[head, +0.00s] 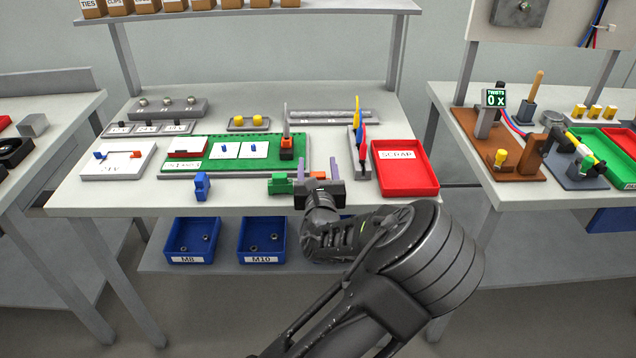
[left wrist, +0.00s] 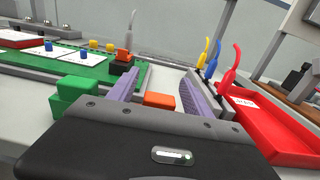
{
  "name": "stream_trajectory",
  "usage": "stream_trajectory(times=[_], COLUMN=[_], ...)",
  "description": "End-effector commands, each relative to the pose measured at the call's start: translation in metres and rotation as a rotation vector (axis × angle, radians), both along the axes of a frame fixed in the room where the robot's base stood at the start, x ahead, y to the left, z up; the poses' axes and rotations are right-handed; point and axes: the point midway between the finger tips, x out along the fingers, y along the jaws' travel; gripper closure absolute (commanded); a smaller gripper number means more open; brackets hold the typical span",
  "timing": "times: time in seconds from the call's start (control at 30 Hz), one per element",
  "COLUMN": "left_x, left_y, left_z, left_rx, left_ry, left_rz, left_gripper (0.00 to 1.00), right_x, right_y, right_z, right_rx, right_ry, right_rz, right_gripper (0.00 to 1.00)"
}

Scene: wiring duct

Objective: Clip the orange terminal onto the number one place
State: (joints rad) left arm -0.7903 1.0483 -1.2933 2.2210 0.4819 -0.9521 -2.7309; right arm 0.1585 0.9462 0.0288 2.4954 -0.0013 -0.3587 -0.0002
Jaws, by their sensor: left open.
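My left gripper (head: 318,170) is open at the front edge of the middle table. The orange terminal (left wrist: 159,101) lies between its spread purple fingers, with a gap to each side; it also shows small in the head view (head: 318,175). A green terminal (head: 281,184) stands just left of the gripper and shows beside the left finger in the left wrist view (left wrist: 76,93). A blue terminal (head: 202,186) stands further left. The green board (head: 215,163) lies behind, with a red block (head: 188,147) and two white cards. I cannot make out a number one place. My right gripper is out of view.
A red scrap tray (head: 432,183) stands right of the gripper. Upright tools with yellow, red and blue handles (head: 360,135) stand between them. Blue bins (head: 192,240) sit below the table.

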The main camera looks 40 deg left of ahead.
Motion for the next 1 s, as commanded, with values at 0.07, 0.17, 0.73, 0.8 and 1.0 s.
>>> stream_trajectory(times=[0.07, 0.17, 0.73, 0.8, 1.0], left_x=[-0.0001, -0.0001, -0.0001, -0.0001, -0.0001], left_y=[-0.0001, 0.0000, 0.0000, 0.0000, 0.0000], left_z=[0.0000, 0.0000, 0.0000, 0.0000, 0.0001], left_rx=[0.000, 0.000, 0.000, 0.000, 0.000], left_ry=[0.000, 0.000, 0.000, 0.000, 0.000], left_rz=[0.000, 0.000, 0.000, 0.000, 0.000], left_gripper=[0.42, 0.45, 0.92, 0.97, 1.00], right_x=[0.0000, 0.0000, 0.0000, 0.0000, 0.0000], right_y=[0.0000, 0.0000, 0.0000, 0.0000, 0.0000], right_z=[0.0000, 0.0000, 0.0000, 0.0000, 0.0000], right_rx=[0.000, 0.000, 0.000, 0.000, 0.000], right_ry=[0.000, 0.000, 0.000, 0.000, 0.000], right_rz=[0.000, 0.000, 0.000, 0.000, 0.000], right_gripper=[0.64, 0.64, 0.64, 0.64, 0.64])
